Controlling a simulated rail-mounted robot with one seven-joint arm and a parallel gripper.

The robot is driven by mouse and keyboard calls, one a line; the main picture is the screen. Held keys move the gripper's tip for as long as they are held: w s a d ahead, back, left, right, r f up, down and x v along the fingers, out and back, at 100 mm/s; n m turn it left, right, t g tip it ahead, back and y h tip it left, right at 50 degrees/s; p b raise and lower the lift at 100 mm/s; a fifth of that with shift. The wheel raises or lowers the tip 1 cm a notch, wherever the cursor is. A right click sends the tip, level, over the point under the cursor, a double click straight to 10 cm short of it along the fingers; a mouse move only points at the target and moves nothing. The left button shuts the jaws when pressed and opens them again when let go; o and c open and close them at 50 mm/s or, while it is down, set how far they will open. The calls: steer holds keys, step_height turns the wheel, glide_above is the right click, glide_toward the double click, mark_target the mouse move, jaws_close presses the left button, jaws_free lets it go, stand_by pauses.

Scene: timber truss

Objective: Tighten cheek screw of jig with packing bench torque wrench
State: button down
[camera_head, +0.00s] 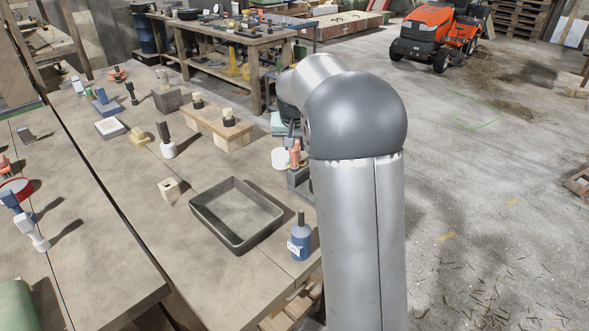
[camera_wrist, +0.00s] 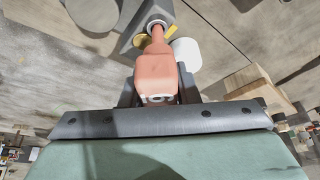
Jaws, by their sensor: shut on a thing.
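My gripper (camera_wrist: 157,92) is shut on a salmon-orange tool, likely the torque wrench (camera_wrist: 156,75), with its body between the fingers. The wrench's narrow end points away from my wrist and meets a round fitting on a dark grey block, likely the jig (camera_wrist: 128,42). Yellow parts show on both sides of that end. Whether the wrench is seated on the screw cannot be told, and the screw itself is hidden. In the head view the wrench (camera_head: 294,153) stands above a grey block (camera_head: 299,178) at the bench's right edge, partly hidden behind my arm.
A white round piece (camera_wrist: 187,53) stands close beside the wrench. On the bench are an empty dark tray (camera_head: 238,222), a blue bottle (camera_head: 300,242), a small wooden block (camera_head: 170,189) and a timber piece with dark-topped pegs (camera_head: 215,128). Open floor lies to the right.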

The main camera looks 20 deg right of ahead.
steer(key=shift+f, duration=0.15)
steer(key=shift+s+m+g+h, duration=0.15)
steer(key=shift+m+g+h, duration=0.15)
steer(key=shift+m, duration=0.9)
steer(key=shift+m, duration=0.6)
steer(key=shift+r+p, duration=1.15)
steer(key=shift+r, duration=0.5)
